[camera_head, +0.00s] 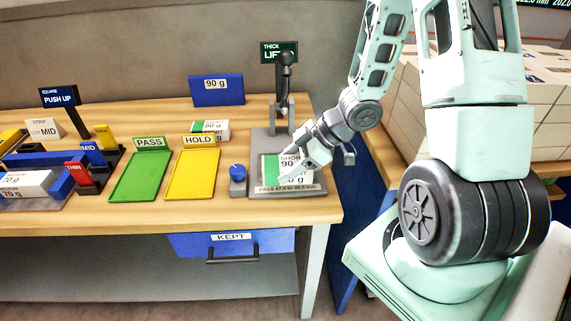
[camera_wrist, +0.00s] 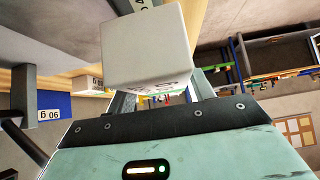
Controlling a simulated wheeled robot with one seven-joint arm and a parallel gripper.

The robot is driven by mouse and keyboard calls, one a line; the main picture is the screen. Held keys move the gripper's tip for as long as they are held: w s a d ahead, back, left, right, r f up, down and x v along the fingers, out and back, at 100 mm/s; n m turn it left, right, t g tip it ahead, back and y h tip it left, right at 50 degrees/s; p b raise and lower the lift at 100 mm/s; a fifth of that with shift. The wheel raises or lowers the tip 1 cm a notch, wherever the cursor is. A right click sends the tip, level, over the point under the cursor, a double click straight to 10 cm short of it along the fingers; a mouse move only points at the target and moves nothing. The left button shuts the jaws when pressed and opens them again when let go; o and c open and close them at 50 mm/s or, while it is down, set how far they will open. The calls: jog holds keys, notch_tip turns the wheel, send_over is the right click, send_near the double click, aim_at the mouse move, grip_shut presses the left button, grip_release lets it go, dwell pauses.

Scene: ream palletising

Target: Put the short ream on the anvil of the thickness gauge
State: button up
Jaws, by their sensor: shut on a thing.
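The short ream (camera_head: 271,167), white and green with a "SHORT 90 g" label, is at the thickness gauge (camera_head: 258,145), over its grey base. My gripper (camera_head: 290,172) is shut on the ream, and its fingers and wrist hide part of it. In the wrist view the ream (camera_wrist: 147,45) shows as a pale block between the fingers. The gauge has an upright post with a dark-knobbed lever (camera_head: 285,80) and a front plate with a "PASS" range. The anvil is hidden under the ream; I cannot tell whether the ream touches it.
A blue knob (camera_head: 237,171) stands left of the gauge. Green PASS (camera_head: 127,190) and yellow HOLD (camera_head: 178,190) trays lie further left, empty. Another ream (camera_head: 217,130) sits behind HOLD, and a blue 90 g bin (camera_head: 216,91) stands at the back. Stacked white boxes (camera_head: 540,95) are right.

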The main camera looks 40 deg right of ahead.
jog(key=shift+w+d+f+b, duration=0.3)
jog(key=shift+w+b, duration=0.1)
jog(key=shift+b, duration=0.5)
jog(key=w+d+p, duration=0.1)
jog(key=w, duration=0.1)
jog(key=w+d+p, duration=0.1)
jog(key=w, duration=0.1)
jog(key=w+d+p, duration=0.1)
jog(key=w+d, duration=0.1)
jog(key=shift+w+d+r, duration=0.1)
jog(key=shift+r, duration=0.3)
jog(key=shift+f, duration=1.8)
jog(key=shift+f, duration=0.1)
jog(key=o, duration=1.2)
jog(key=p+v, duration=0.1)
jog(key=v, duration=1.1)
